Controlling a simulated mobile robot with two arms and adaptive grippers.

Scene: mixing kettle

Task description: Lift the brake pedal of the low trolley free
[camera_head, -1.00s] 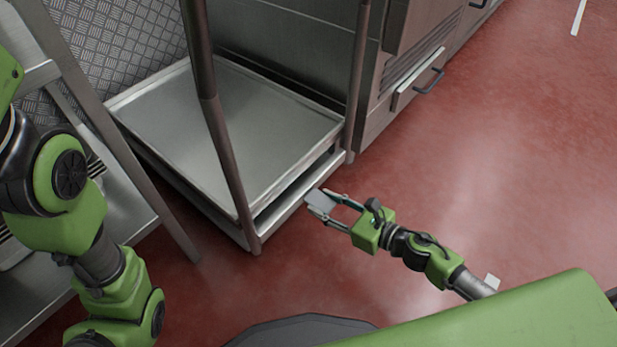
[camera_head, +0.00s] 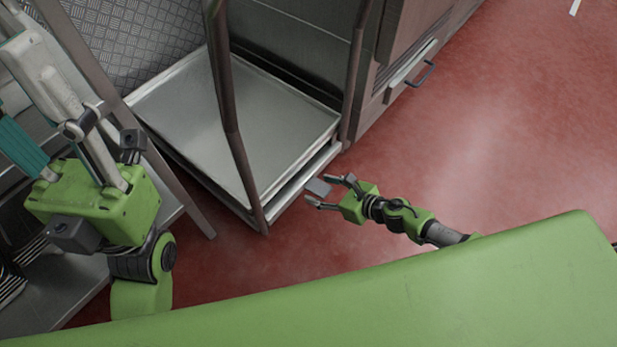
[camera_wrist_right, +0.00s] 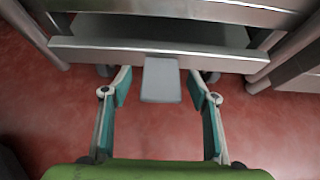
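The low trolley has a flat metal deck (camera_head: 270,125) and upright posts. Its brake pedal (camera_head: 318,187) is a small grey plate sticking out from the trolley's front edge. In the right wrist view the pedal (camera_wrist_right: 160,80) hangs out below the metal edge, centred between my fingers. My right gripper (camera_head: 325,190) is open, one finger on each side of the pedal, with a visible gap on both sides in the wrist view (camera_wrist_right: 160,90). My left gripper (camera_head: 15,105) is raised at the left, its fingers apart and partly cut off by the picture edge; I see nothing held in it.
A metal rack with shelves (camera_head: 60,290) stands at the left, close to my left arm. Metal cabinets with a drawer handle (camera_head: 424,72) stand right of the trolley.

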